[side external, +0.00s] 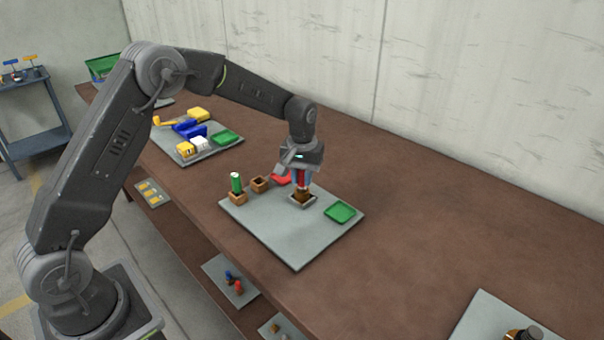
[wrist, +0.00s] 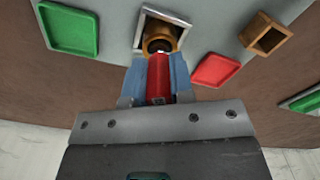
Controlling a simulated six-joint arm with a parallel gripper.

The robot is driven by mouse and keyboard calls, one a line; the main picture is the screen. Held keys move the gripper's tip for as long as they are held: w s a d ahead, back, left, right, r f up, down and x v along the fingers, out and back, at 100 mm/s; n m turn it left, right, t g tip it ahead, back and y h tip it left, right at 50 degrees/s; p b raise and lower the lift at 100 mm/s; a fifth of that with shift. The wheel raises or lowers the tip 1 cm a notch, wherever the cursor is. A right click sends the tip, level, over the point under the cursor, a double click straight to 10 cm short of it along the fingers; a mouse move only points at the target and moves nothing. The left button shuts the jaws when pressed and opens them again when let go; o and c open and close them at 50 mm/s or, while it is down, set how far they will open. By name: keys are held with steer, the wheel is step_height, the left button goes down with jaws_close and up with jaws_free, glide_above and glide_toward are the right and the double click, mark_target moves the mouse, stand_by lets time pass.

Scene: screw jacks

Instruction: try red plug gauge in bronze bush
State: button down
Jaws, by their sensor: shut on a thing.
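My gripper (side external: 302,184) points down over the grey plate, its blue fingers shut on the red plug gauge (wrist: 158,78). The gauge also shows between the fingers in the side view (side external: 301,177). The bronze bush (wrist: 161,36) sits in a grey square holder (wrist: 140,34), and it shows right under the gauge in the side view (side external: 303,195). The gauge's lower end is at the bush's dark mouth. I cannot tell whether it is inside or just above. The fingers hide part of the gauge.
A red tray (wrist: 216,70) and a green tray (wrist: 68,28) flank the bush holder. An empty wooden block (side external: 260,184) stands beside another block (side external: 238,198) holding a green gauge (side external: 236,182) upright. The front of the grey plate (side external: 290,243) is clear.

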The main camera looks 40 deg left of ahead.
steer(key=shift+f, duration=0.5)
stand_by(0.9)
steer(key=shift+r, duration=0.1)
stand_by(0.8)
steer(key=shift+r, duration=1.7)
steer(key=shift+r, duration=2)
